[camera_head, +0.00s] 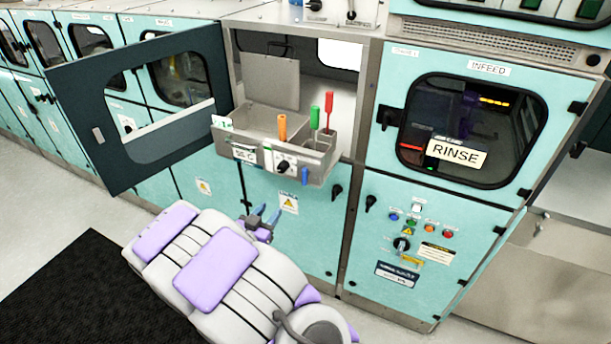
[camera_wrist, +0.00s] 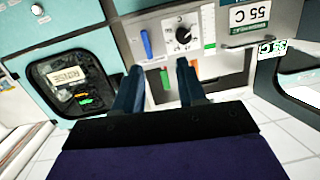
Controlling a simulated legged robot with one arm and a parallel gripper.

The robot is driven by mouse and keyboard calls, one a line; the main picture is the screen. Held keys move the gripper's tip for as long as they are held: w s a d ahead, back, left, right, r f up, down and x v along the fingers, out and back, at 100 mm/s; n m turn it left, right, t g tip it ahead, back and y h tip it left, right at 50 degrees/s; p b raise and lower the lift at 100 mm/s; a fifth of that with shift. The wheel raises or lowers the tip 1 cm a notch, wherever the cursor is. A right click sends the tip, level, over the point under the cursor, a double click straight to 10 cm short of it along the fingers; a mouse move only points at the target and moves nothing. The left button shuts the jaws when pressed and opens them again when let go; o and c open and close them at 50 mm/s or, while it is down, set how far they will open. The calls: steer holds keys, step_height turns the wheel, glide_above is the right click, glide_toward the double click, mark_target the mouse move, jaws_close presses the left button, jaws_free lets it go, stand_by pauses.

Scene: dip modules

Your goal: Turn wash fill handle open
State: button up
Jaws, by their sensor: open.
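A blue handle (camera_head: 304,176) hangs straight down at the right end of the wash tank's front; I take it to be the wash fill handle. It also shows in the wrist view (camera_wrist: 147,43), ahead of the fingers and a little left of centre. A black dial (camera_head: 283,166) is beside it on a white plate, also in the wrist view (camera_wrist: 183,36). My gripper (camera_head: 265,216) is below and left of the handle in the head view. Its two blue fingers (camera_wrist: 160,75) are apart and empty, not touching the handle.
The grey wash tank (camera_head: 240,140) holds orange, green and red upright handles. A dark window door (camera_head: 140,110) stands open at left. The RINSE door (camera_head: 470,130) at right is shut. A black mat (camera_head: 70,290) lies on the floor.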

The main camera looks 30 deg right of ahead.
mark_target(303, 175)
steer(key=w+d, duration=0.3)
steer(key=d, duration=0.2)
steer(key=w+d+r+h, duration=0.1)
steer(key=w+d, duration=0.1)
steer(key=d, duration=0.2)
steer(key=w+d+h, duration=0.1)
steer(key=w+d, duration=0.2)
steer(key=d, duration=0.2)
steer(key=shift+w+d+r, duration=0.15)
steer(key=shift+w+d, duration=0.15)
steer(key=shift+d, duration=0.05)
stand_by(0.3)
jaws_close()
